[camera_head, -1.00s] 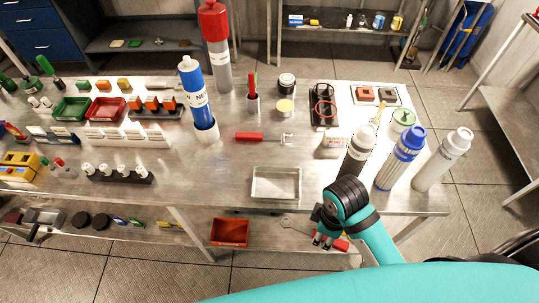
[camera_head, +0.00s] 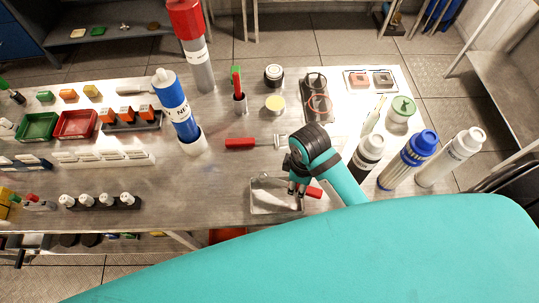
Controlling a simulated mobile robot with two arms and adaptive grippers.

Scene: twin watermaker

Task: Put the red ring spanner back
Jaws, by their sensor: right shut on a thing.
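My right gripper (camera_head: 298,188) is above the right part of the shallow metal tray (camera_head: 262,209) on the bench, fingers pointing down. It is shut on the red ring spanner (camera_head: 315,192), whose red handle end sticks out to the right of the fingers. The spanner's metal ring end is hidden or too small to make out. I cannot tell whether the spanner touches the tray. My left gripper is not in view.
Another red-handled tool (camera_head: 240,143) lies just behind the tray. Bottles, including a blue-capped one (camera_head: 408,160), stand to the right. A blue cylinder (camera_head: 177,105) stands at the left. My teal arm covers the bottom foreground.

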